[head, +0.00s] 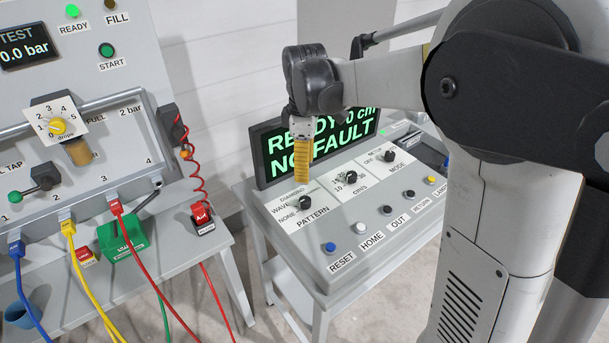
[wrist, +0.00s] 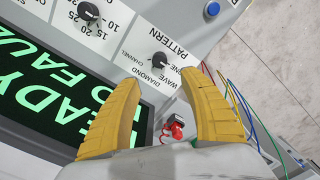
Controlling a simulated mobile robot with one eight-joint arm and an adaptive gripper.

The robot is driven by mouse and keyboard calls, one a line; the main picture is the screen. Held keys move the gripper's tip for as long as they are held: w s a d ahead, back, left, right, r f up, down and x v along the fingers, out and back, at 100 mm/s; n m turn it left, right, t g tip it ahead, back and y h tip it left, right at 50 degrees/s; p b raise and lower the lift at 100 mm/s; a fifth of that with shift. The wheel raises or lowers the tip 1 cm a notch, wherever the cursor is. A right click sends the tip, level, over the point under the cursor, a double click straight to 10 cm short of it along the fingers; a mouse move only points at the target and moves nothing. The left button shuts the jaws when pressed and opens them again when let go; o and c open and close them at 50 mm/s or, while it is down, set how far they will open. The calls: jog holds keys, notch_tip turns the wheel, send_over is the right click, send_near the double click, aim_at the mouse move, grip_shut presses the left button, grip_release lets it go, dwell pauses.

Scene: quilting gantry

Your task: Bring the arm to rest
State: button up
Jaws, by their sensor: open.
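My gripper (head: 302,186) hangs over the back left part of the control console (head: 345,270), in front of the display (head: 262,165). Its yellow fingers point down, above the PATTERN knob (head: 305,203). In the wrist view my gripper (wrist: 160,80) has its two fingers spread apart with nothing between them. The PATTERN knob (wrist: 161,59) shows just beyond the fingertips there. I see no contact between fingers and knob, but cannot tell the exact gap. The display shows green text with READY and NO FAULT, partly hidden by my gripper.
At left, a test panel (head: 100,110) stands on a bench with coloured hoses and a coiled red cord (head: 190,160). Floor shows between the bench and console.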

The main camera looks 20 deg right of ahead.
dwell(0.4)
jog(key=s+m+t+b, duration=0.2)
jog(key=s+m+t, duration=0.5)
jog(key=s+m, duration=0.5)
jog(key=shift+s+r+m, duration=0.25)
jog(key=shift+s+m, duration=0.15)
jog(key=shift+s, duration=3.6)
jog(key=shift+d, duration=0.1)
